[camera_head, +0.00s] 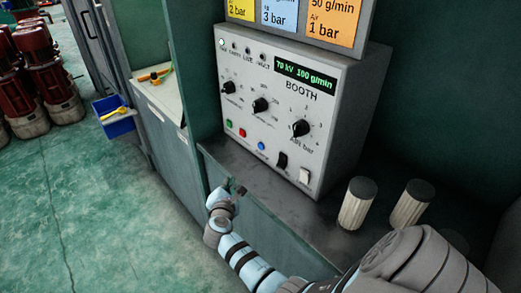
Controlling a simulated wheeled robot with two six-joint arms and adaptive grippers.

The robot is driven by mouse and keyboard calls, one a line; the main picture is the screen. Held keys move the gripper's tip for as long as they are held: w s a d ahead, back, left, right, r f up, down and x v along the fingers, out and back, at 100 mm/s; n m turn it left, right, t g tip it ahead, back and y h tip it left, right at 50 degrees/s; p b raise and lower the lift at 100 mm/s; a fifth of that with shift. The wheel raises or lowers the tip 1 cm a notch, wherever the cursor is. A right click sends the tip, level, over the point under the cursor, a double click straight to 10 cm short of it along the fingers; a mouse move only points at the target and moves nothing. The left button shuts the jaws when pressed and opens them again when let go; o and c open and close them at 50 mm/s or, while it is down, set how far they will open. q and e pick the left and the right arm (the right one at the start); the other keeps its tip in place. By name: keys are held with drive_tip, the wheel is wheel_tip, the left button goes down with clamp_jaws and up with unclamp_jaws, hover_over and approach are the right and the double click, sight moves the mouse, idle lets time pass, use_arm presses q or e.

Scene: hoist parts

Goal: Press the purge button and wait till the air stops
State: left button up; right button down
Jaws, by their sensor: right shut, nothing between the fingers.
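The white control box marked BOOTH (325,160) stands on a dark ledge. Along its lower front are a green button (229,123), a red button (243,132) and a blue button (261,146). A black switch (282,160) and a white switch (304,176) follow to their right. The small labels are too blurred to tell which is the purge button. A green display (305,77) reads about 70 kV 100 g/min. My right gripper (236,187) is shut and empty, below and in front of the buttons, apart from the panel. My left gripper is out of view.
Two pale ribbed cylinders with dark tops (357,204) (411,205) stand on the ledge (262,181) right of the box. A blue bin (115,117) hangs at the cabinet's left side. Red machines (42,65) stand far left. The green floor (95,215) is clear.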

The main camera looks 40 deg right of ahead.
sight(261, 146)
wheel_tip(261, 146, up, 6)
drive_tip(key=d+n+h, duration=0.1)
drive_tip(key=h, duration=0.1)
drive_tip(key=shift+w+d+t, duration=0.15)
drive_tip(key=shift+w+t, duration=0.15)
drive_tip(key=shift+s+d, duration=0.1)
drive_tip(key=shift+d, duration=4.3)
drive_tip(key=shift+d, duration=0.1)
drive_tip(key=shift+d+p, duration=0.3)
drive_tip(key=shift+d, duration=0.05)
drive_tip(key=shift+d, duration=0.4)
drive_tip(key=shift+a, duration=0.85)
